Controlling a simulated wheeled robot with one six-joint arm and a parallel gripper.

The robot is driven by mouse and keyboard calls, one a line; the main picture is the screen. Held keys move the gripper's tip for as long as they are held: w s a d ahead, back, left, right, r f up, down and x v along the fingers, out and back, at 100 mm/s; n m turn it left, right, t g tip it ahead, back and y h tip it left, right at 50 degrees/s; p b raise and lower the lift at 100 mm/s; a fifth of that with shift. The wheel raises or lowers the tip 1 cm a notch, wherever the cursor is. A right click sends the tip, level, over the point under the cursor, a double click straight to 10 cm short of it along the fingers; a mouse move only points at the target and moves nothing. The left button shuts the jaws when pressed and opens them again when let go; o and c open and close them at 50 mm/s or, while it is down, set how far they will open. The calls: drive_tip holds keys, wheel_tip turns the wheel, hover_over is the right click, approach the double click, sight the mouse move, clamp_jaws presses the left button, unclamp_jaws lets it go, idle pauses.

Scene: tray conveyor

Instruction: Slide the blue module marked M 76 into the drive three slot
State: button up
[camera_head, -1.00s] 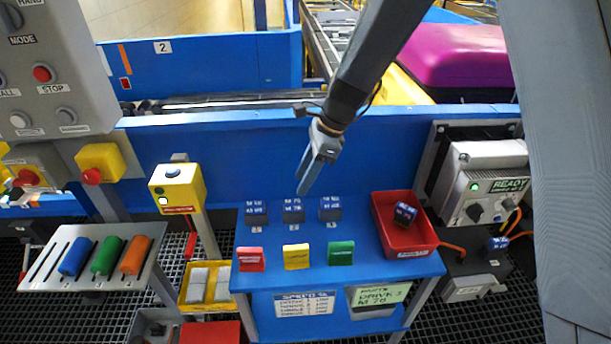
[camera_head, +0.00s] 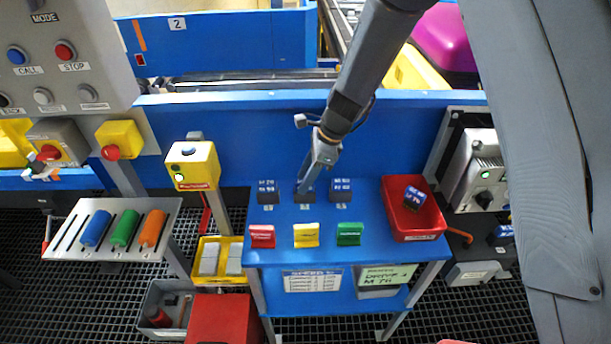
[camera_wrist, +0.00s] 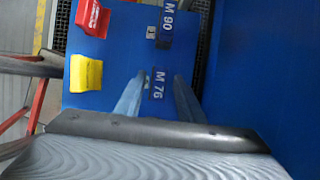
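The blue module marked M 76 (camera_wrist: 158,88) stands in the middle of a row of three on the blue table. In the head view my gripper (camera_head: 304,190) is down at that module (camera_head: 305,197) and partly covers it. In the wrist view the two fingers of my gripper (camera_wrist: 158,80) are apart, one on each side of the module; I cannot tell whether they touch it. A card (camera_head: 386,277) on the table's front reads DRIVE 3, M 76. A grey drive unit (camera_head: 478,165) with a green light stands at the right, partly hidden by my arm. I cannot make out its slot.
A module marked M 90 (camera_wrist: 167,25) and another module (camera_head: 341,190) flank it. Red (camera_head: 262,236), yellow (camera_head: 306,235) and green (camera_head: 348,233) blocks stand in front. A red tray (camera_head: 420,237) at right holds another blue module (camera_head: 414,197). A blue wall runs behind.

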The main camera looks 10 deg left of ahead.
clamp_jaws()
drive_tip(key=shift+r+p, duration=2.1)
drive_tip(key=shift+r, duration=0.5)
drive_tip(key=shift+r+p, duration=1.6)
drive_tip(key=shift+r, duration=0.4)
